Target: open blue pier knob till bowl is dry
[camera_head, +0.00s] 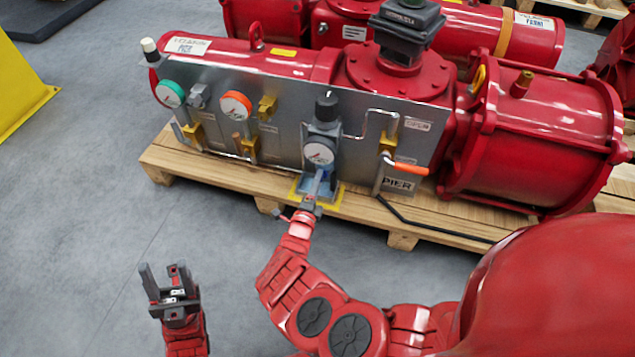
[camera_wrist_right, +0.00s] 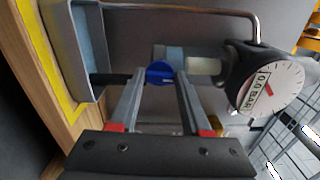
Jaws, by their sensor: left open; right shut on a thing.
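A small blue knob (camera_wrist_right: 160,72) hangs under a regulator with a round dial gauge (camera_wrist_right: 272,90). Between them is a pale, partly clear cylinder (camera_wrist_right: 203,67), bluish at its knob end; it looks like the bowl, but I cannot tell whether liquid is inside. My right gripper (camera_wrist_right: 157,77) is shut on the blue knob, one finger on each side. My left gripper (camera_head: 168,284) is open and empty over the floor, away from the panel.
A grey-blue tray (camera_wrist_right: 90,55) stands below the knob. The grey panel (camera_head: 280,115) also carries other gauges, bent metal pipes, a lever with an orange handle (camera_head: 405,167) and a "PIER" label (camera_head: 398,185). The red actuator sits on a wooden pallet (camera_head: 225,172).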

